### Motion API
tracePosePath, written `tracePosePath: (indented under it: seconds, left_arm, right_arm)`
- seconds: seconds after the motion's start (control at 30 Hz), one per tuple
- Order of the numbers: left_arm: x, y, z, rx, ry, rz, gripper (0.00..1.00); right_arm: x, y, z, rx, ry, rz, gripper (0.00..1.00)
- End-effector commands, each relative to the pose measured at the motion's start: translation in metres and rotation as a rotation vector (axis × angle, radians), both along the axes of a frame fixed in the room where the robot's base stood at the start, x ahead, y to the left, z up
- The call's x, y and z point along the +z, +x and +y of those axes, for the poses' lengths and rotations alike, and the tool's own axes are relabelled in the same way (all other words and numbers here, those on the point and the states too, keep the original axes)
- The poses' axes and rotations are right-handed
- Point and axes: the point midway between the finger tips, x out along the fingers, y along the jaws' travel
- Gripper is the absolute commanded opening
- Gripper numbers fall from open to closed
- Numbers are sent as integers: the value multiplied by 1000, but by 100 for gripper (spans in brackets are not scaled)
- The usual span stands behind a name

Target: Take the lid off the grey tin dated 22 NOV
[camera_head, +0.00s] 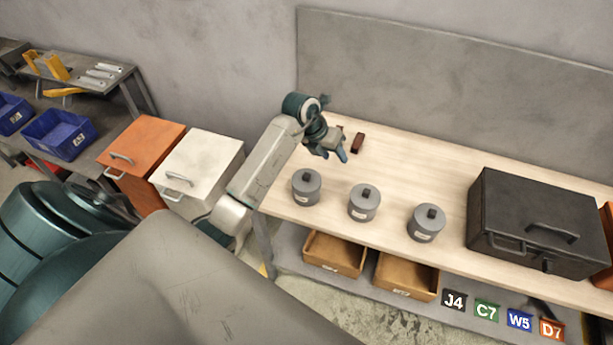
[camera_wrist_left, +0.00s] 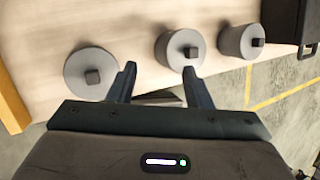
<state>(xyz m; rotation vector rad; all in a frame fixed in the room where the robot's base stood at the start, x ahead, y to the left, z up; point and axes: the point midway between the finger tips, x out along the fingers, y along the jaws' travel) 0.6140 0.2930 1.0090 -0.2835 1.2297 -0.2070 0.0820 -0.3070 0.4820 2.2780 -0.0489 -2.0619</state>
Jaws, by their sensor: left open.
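Three grey lidded tins stand in a row on the light wooden bench (camera_head: 400,215): a left tin (camera_head: 306,188), a middle tin (camera_head: 363,203) and a right tin (camera_head: 426,223). Each has a dark knob on its lid and a small label on its front. The labels are too small to read, so I cannot tell which says 22 NOV. My left gripper (camera_head: 343,152) is open and empty, above the bench behind the left and middle tins. In the left wrist view its fingers (camera_wrist_left: 158,80) point toward the row of tins, apart from them. My right gripper is not in view.
A dark case (camera_head: 540,220) stands at the bench's right. A small dark red block (camera_head: 358,142) lies near the gripper. Brown bins (camera_head: 335,254) sit on the lower shelf. White (camera_head: 200,165) and orange (camera_head: 143,145) drawer units stand left.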

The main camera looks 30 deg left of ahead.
Motion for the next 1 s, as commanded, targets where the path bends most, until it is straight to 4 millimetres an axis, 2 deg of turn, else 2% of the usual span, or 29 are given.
tracePosePath:
  seconds: [0.03, 0.1, 0.2, 0.3, 0.47, 0.83, 1.0]
  left_arm:
    - [-1, -3, 18, 20, 73, 75, 45]
    - [-2, -10, 40, 50, 160, 175, 45]
    - [1, -19, 61, 88, 244, 279, 45]
    - [3, -25, 72, 112, 286, 338, 45]
    - [-4, -28, 76, 120, 300, 358, 45]
    - [-48, -27, 75, 119, 298, 354, 45]
    - [-54, -27, 74, 119, 298, 353, 45]
  right_arm:
    - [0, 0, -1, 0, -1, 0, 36]
    - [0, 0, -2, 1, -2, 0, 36]
    - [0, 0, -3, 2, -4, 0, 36]
    - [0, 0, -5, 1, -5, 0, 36]
    - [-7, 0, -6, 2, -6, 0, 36]
    - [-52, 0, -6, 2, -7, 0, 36]
    - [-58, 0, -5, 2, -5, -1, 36]
